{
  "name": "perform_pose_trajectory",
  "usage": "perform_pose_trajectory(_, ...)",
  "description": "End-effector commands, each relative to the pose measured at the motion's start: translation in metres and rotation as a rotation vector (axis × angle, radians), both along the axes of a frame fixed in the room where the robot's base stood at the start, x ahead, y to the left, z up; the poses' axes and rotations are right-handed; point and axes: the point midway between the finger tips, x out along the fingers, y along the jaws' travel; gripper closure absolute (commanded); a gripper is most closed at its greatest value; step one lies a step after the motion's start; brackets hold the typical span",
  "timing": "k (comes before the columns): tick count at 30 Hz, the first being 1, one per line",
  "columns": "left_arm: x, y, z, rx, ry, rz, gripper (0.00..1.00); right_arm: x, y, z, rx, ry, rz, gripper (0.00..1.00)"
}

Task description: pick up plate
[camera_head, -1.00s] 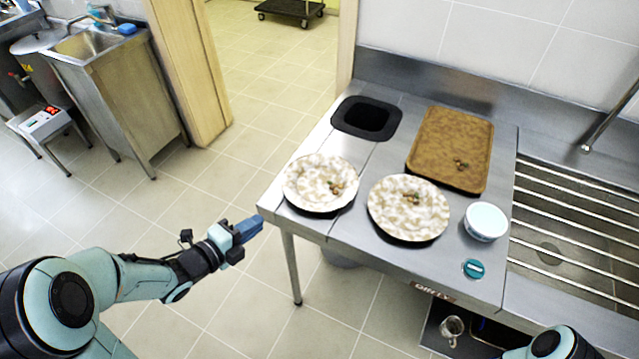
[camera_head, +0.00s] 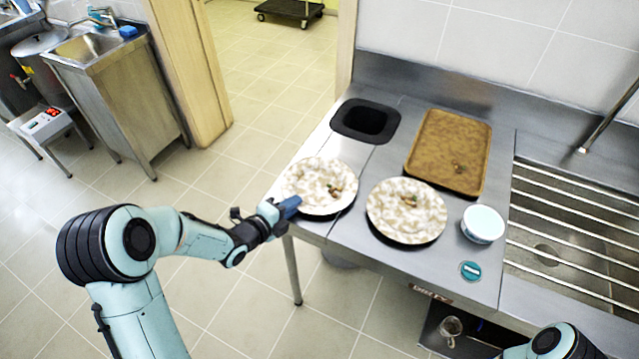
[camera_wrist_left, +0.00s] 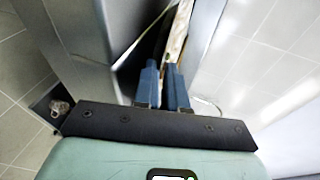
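The left plate (camera_head: 318,178), white with tan-brown patches and food scraps, lies on the steel counter near its left edge. A similar right plate (camera_head: 406,205) with scraps lies to its right. My left gripper (camera_head: 290,206) is at the near-left rim of the left plate. In the left wrist view the blue fingers (camera_wrist_left: 164,85) stand a narrow gap apart, with the plate's rim (camera_wrist_left: 178,45) seen nearly edge-on at their tips. Firm contact on the rim cannot be made out. My right gripper is out of view; only part of that arm shows at the lower right.
A brown tray (camera_head: 450,150) with scraps lies behind the right plate. A white bowl (camera_head: 483,223) and a teal round item (camera_head: 471,271) are at the right. A black-rimmed opening (camera_head: 366,119) is behind the left plate. A slatted sink (camera_head: 560,235) adjoins the counter.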

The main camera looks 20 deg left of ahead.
Motion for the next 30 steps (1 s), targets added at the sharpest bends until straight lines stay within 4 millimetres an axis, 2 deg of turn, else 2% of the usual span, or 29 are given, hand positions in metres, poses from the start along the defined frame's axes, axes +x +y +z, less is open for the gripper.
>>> perform_pose_trajectory(5, 0.000, 0.000, -0.001, 0.000, 0.000, 0.000, 0.89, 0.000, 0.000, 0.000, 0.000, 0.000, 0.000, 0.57)
perform_pose_trajectory(6, 0.000, 0.000, 0.000, 0.000, 0.000, 0.000, 0.93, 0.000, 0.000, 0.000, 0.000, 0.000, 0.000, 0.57)
perform_pose_trajectory(7, 0.000, 0.000, -0.001, 0.000, 0.000, 0.000, 1.00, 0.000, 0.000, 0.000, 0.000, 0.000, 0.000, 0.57)
perform_pose_trajectory(20, 0.001, 0.000, 0.004, 0.000, -0.004, 0.001, 1.00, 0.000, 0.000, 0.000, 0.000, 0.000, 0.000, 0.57)
perform_pose_trajectory(26, 0.001, 0.000, 0.024, 0.002, -0.009, 0.000, 1.00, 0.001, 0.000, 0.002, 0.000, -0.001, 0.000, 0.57)
perform_pose_trajectory(30, 0.001, 0.000, 0.061, 0.004, -0.014, -0.001, 1.00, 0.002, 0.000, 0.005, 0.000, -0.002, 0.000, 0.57)
